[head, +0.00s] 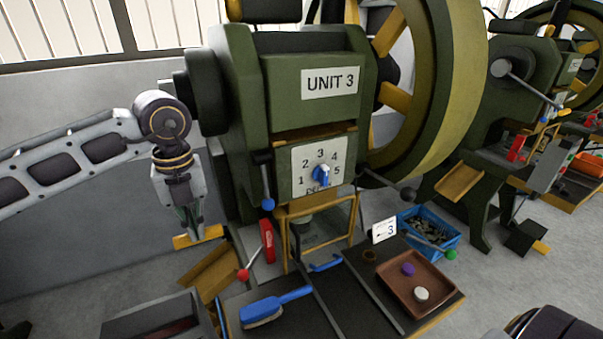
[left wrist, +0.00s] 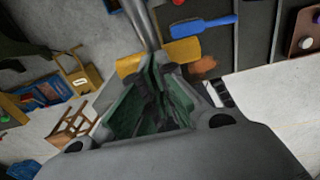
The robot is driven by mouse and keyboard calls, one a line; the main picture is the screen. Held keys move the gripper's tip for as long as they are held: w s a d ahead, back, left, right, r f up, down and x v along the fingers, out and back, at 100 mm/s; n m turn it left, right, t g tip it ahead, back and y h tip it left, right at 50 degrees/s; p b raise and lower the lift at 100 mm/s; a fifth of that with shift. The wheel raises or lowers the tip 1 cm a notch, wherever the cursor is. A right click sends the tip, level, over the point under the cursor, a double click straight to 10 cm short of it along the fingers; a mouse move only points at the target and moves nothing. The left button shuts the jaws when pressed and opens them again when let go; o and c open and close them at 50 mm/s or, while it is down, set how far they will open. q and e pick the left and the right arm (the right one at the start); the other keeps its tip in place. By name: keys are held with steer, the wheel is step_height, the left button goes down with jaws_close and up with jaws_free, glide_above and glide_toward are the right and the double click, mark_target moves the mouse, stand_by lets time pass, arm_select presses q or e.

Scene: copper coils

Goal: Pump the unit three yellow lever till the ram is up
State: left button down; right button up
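The yellow lever (head: 213,233) is low at the left side of the green press marked UNIT 3 (head: 331,83). It shows in the left wrist view as a yellow crossbar (left wrist: 182,51) by a grey rod. My left gripper (head: 193,231) points down onto the crossbar, which shows on both sides of the fingers. In the left wrist view its fingertips (left wrist: 158,66) are close together on the bar, so it looks shut on it. The ram is not clearly visible behind the yellow guard frame (head: 316,207). My right gripper is not in view.
A blue-handled brush (head: 283,303) lies on the dark bench. A brown tray (head: 421,277) holds a purple and a white piece. A blue bin (head: 440,238) stands behind. A red-knobbed lever (head: 244,274) is right of the left gripper. A numbered dial (head: 320,172) is on the press.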

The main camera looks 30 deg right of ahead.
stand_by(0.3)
arm_select(q)
step_height(320, 180, up, 6)
steer(key=s+p, duration=0.2)
steer(key=shift+s, duration=0.2)
stand_by(0.4)
stand_by(0.5)
